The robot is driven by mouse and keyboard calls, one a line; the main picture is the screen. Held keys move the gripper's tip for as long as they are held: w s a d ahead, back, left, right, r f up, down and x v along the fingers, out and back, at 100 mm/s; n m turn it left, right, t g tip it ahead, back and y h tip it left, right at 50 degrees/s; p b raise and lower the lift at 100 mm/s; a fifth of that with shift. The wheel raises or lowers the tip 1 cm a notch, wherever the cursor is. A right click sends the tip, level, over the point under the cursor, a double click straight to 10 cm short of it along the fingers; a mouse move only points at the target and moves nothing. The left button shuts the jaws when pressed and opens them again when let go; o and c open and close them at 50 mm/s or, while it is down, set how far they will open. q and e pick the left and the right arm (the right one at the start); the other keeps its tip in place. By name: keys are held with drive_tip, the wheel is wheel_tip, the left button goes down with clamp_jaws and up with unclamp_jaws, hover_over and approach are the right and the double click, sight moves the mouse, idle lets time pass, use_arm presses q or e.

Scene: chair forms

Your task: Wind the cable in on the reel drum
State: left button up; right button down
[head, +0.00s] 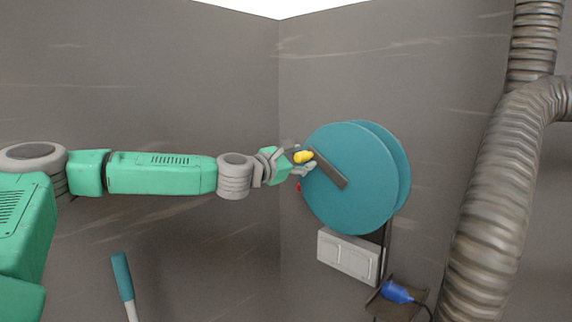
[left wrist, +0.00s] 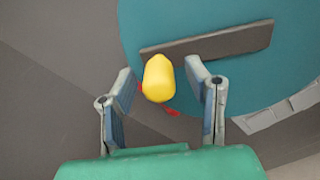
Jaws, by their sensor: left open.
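The teal reel drum (head: 352,190) stands upright near the corner and fills much of the left wrist view (left wrist: 220,90). A dark flat crank arm (head: 330,172) crosses its face, also in the left wrist view (left wrist: 210,42). A yellow knob (head: 303,157) sticks out at the crank's outer end. My left gripper (head: 302,160) is open around the knob; in the left wrist view the knob (left wrist: 158,78) lies between the two fingers (left wrist: 160,75), with a gap at the right finger. A blue plug (head: 396,292) on a dark cable lies below the drum. My right gripper is not in view.
A white double box (head: 348,256) is on the wall under the drum. A brown bracket (head: 400,297) holds the plug. A large ribbed duct (head: 500,190) stands at the right. A teal-handled bar (head: 122,280) rises at the lower left. A small red part (left wrist: 172,111) shows behind the knob.

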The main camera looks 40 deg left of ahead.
use_arm(q)
drive_tip(key=s, duration=1)
drive_tip(key=shift+a+f, duration=0.1)
